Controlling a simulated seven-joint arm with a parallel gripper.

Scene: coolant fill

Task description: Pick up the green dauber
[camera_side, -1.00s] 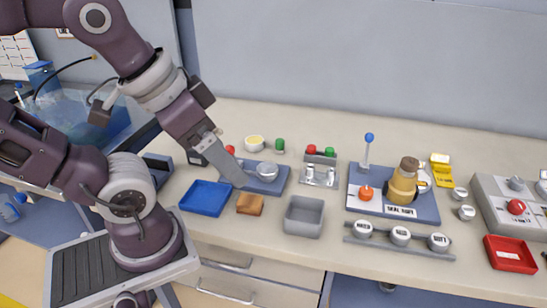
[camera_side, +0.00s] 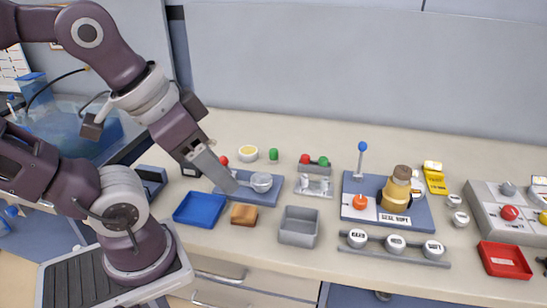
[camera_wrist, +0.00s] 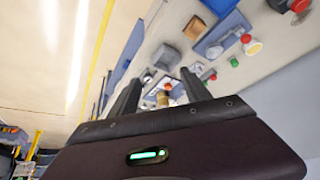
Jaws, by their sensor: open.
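Two green-topped things stand at the back of the bench, and I cannot tell which is the dauber. One is a small green piece (camera_side: 273,155) standing alone, right of a yellow-filled bowl. My gripper (camera_side: 233,186) is above the blue pad (camera_side: 270,197), in front and left of both. In the wrist view my gripper (camera_wrist: 159,76) is open and empty, fingers apart.
A metal cup (camera_side: 261,182) sits on the pad close to my gripper. In front are a blue tray (camera_side: 200,209), a brown block (camera_side: 244,214) and a grey bin (camera_side: 299,226). The yellow-filled bowl (camera_side: 248,153) and a red knob (camera_side: 224,160) stand behind.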

